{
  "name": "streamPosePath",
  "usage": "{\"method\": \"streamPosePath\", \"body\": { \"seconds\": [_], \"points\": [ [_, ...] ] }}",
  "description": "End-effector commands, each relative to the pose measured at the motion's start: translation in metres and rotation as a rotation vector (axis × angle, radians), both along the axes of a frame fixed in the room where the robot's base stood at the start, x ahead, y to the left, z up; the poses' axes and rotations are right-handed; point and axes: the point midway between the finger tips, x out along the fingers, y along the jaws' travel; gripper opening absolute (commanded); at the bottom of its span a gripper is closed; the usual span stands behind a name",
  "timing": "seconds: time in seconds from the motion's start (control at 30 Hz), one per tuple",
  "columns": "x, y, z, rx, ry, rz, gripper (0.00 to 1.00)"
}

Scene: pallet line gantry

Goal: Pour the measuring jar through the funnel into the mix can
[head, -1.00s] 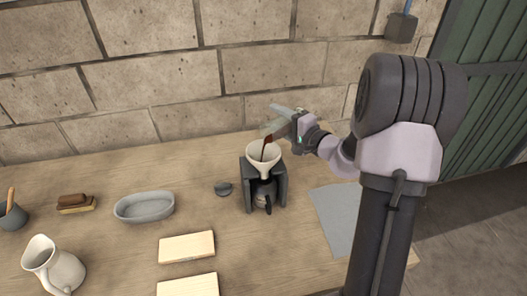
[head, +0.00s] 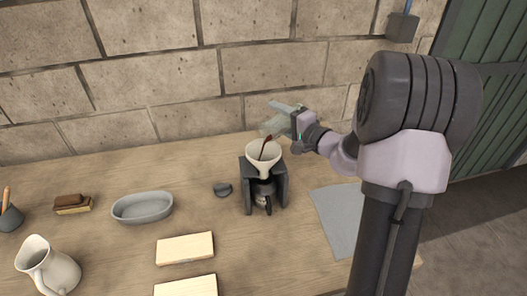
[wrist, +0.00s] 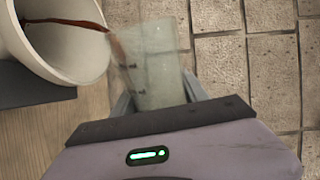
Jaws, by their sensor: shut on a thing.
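My gripper (head: 294,119) is shut on the measuring jar (head: 275,124), a clear greenish vessel tilted over the funnel. In the wrist view the jar (wrist: 156,65) lies between the fingers. A thin dark brown stream runs from its lip into the white funnel (head: 263,158); the funnel's mouth (wrist: 70,50) also shows at the upper left of the wrist view. The funnel sits on a dark stand (head: 280,186). The mix can (head: 262,200) is under it inside the stand, mostly hidden. How much liquid is left in the jar is hard to tell.
A small dark lid-like disc (head: 222,189) lies left of the stand. A grey oval dish (head: 142,207), a brush (head: 72,204), a white pitcher (head: 50,268) and two pale boards (head: 185,248) stand farther left and front. A grey mat (head: 340,217) lies right. A stone wall (head: 180,80) is behind.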

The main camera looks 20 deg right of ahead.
Motion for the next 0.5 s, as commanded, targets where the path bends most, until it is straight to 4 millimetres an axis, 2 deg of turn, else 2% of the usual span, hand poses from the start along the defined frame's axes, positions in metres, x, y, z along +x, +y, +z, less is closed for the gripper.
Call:
{"method": "streamPosePath", "body": {
  "seconds": [0.5],
  "points": [
    [-0.0007,0.0031,0.003,-0.078,-0.023,0.001,0.01]
  ]
}}
